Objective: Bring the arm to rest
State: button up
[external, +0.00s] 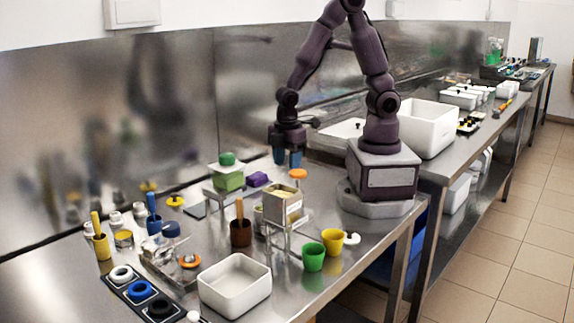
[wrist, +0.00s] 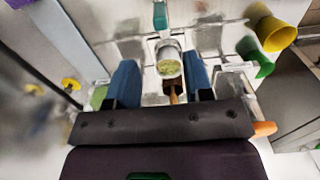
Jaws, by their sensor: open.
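My arm stands on its grey base (external: 378,190) at the right of the steel table and reaches up, over and down to the left. My gripper (external: 287,158) hangs fingers down above the table, behind the metal box (external: 283,205). Its two blue fingers are apart and hold nothing. In the wrist view my gripper (wrist: 162,72) shows both fingers spread.
A green block (external: 228,178) on a stand is left of my gripper. A white tray (external: 234,285), green cup (external: 313,257), yellow cup (external: 333,241) and brown cup (external: 240,232) stand nearer the front. A white bin (external: 428,127) is behind my base. The space above the table is free.

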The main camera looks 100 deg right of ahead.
jog(key=shift+r, duration=0.25)
jog(key=s+d+r+m+t, duration=0.2)
jog(key=s+d+r+m, duration=0.1)
jog(key=r, duration=0.6)
jog(key=s+d+r+m+t, duration=0.3)
jog(key=s+r+m, duration=0.2)
jog(key=r, duration=0.5)
jog(key=shift+s+d+r+m+t, duration=0.15)
jog(key=shift+d+r+m+t, duration=0.2)
jog(key=shift+m, duration=0.15)
